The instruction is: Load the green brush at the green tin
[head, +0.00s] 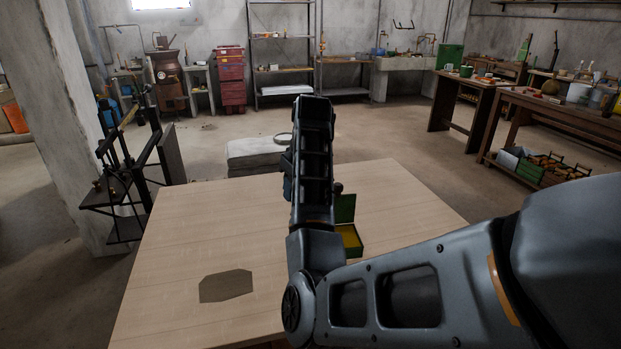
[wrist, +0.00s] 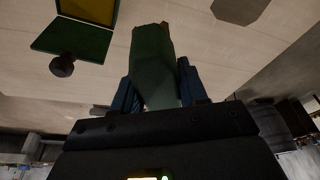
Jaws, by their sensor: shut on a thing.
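In the wrist view my gripper (wrist: 157,86) is shut on the green brush (wrist: 154,60), which sticks out past the blue fingertips, above the table. The green tin (wrist: 93,44) is at the upper left of that view, open, with yellow inside. In the head view the tin (head: 349,240) stands on the table just right of my arm, partly hidden by it, with its green lid (head: 345,208) raised. A dark round knob (wrist: 62,66) is beside the tin. My arm hides the gripper and brush in the head view.
The pale wooden table (head: 190,235) has a flat olive-grey many-sided patch (head: 226,286) at its front left; the rest of the left side is clear. A dark metal stand (head: 125,190) is past the left edge. Workbenches (head: 560,110) are at the far right.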

